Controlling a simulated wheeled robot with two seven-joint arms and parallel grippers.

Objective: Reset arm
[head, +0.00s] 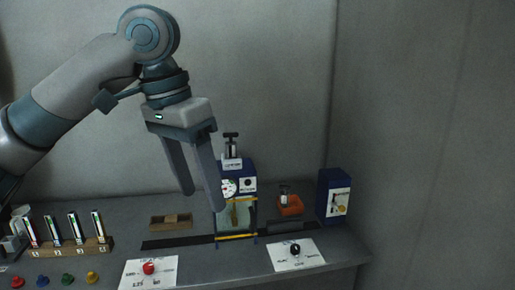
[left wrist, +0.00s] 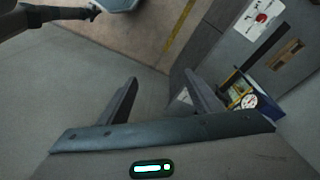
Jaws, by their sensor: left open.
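My left arm comes in from the left in the head view and bends down at the wrist. My left gripper (head: 206,201) hangs above the bench, its two fingers pointing down, apart and with nothing between them. Its fingers also show spread in the left wrist view (left wrist: 164,84). It is in front of and to the left of the blue device with a dial (head: 229,187), and one finger covers part of that device's left side.
The bench (head: 205,262) holds a wooden rack of vials (head: 70,247), coloured knobs, a wooden block (head: 171,222), two white dial panels (head: 150,271), (head: 297,254), an orange tray (head: 290,206) and a blue box (head: 334,196). Walls stand behind and right. Space above the bench's right side is free.

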